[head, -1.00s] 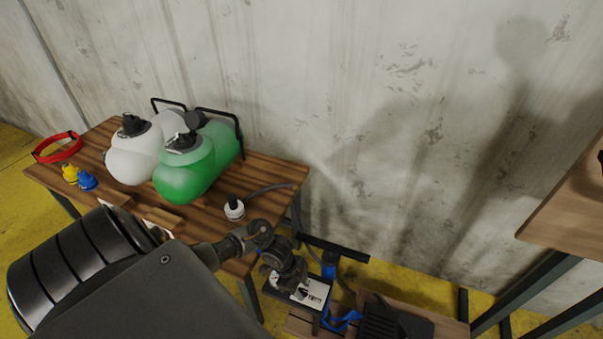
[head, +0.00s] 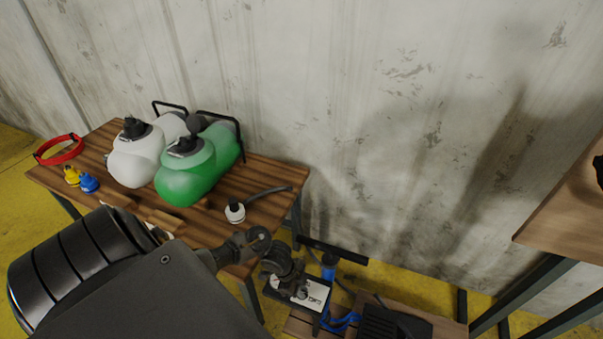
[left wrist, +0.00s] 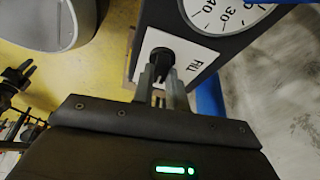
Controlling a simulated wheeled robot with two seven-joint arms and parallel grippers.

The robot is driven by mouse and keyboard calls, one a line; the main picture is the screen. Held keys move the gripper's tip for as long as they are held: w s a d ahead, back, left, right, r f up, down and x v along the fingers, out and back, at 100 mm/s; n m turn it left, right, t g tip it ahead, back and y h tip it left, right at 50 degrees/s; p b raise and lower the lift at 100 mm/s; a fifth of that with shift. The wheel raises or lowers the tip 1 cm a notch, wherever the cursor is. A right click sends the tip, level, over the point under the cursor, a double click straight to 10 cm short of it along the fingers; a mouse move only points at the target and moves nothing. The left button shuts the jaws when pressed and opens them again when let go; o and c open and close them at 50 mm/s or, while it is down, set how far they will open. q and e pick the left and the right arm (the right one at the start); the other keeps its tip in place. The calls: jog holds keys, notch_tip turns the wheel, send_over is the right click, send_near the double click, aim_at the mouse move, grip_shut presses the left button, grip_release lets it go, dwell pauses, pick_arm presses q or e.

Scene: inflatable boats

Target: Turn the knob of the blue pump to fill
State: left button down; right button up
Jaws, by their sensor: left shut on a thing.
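The blue pump (head: 329,271) stands low, to the right of the wooden table, with a black T-handle on top and a dark box with a white panel (head: 316,295). In the left wrist view the white label (left wrist: 185,42) reads FILL and a black knob (left wrist: 161,58) sits on it. A round gauge (left wrist: 225,12) shows above it. My left gripper (left wrist: 162,75) is shut on the knob, its fingers at the knob's two sides. In the head view my left gripper (head: 300,290) is at the pump's panel, partly hiding it. My right gripper is not in view.
The wooden table (head: 270,172) holds a white tank (head: 133,166), a green tank (head: 185,180), a red ring (head: 58,150), small yellow and blue caps and a white-capped hose (head: 235,211). A low wooden platform (head: 300,324) is under the pump. A shelf (head: 562,215) stands at right.

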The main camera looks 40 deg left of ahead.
pick_arm(q)
jog(key=n+p, duration=0.1)
jog(key=n+t+y+p, duration=0.1)
jog(key=n+p, duration=0.3)
jog(key=shift+d+r+t, duration=0.1)
jog(key=shift+r+t, duration=0.15)
jog(key=shift+t, duration=0.05)
jog(key=n+y+p, duration=0.1)
jog(key=n+p, duration=0.1)
jog(key=n, duration=0.1)
jog(key=shift+s, duration=0.1)
jog(key=n+y+p, duration=0.1)
jog(key=n, duration=0.1)
jog(key=shift+d+f+n+t+p, duration=0.1)
jog(key=shift+n+t+p, duration=0.3)
jog(key=n+y+p, duration=0.1)
jog(key=n, duration=0.3)
jog(key=shift+f+y, duration=0.1)
jog(key=shift+y, duration=0.3)
jog(key=shift+n+y+p, duration=0.3)
jog(key=shift+n+p, duration=0.15)
jog(key=shift+n, duration=0.35)
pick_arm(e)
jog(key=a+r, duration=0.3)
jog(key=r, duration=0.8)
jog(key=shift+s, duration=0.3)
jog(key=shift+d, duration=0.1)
